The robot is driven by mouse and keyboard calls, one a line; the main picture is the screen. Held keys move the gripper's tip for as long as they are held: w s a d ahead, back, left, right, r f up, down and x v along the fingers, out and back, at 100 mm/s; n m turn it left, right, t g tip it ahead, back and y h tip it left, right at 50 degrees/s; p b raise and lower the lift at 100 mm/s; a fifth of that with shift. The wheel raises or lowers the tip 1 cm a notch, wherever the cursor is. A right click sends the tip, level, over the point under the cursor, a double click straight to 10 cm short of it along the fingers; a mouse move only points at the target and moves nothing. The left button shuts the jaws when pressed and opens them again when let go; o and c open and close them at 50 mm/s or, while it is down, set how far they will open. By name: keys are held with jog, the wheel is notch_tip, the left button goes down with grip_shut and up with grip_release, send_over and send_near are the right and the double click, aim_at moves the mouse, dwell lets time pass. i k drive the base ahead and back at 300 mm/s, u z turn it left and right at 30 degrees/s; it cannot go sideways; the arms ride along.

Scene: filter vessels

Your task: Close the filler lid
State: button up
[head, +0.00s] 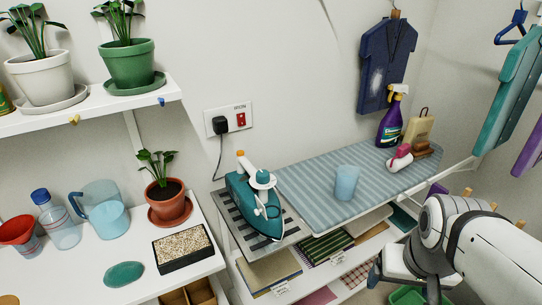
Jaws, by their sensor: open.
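A teal and white iron (257,208) rests on the dark striped metal rest at the left end of the ironing board. A small white round piece (262,179) sits on its upper part and looks like the filler lid. It is too small to tell whether it stands open. An orange part (240,154) shows at the iron's top end. My gripper (403,287) is at the lower right, pointing down, open and apart from the iron. No object shows between its fingers, though the lower end is partly cut off by the frame.
A light blue cup (346,183) stands on the striped ironing board (310,190) right of the iron. A cord runs from the iron to the wall socket (228,122). Potted plant (167,202) and jug (102,208) stand left.

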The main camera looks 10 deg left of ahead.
aim_at(261, 207)
jog(key=u, duration=0.7)
jog(key=k, duration=1.4)
jog(key=u, duration=0.55)
jog(key=i, duration=1)
jog(key=u, duration=0.05)
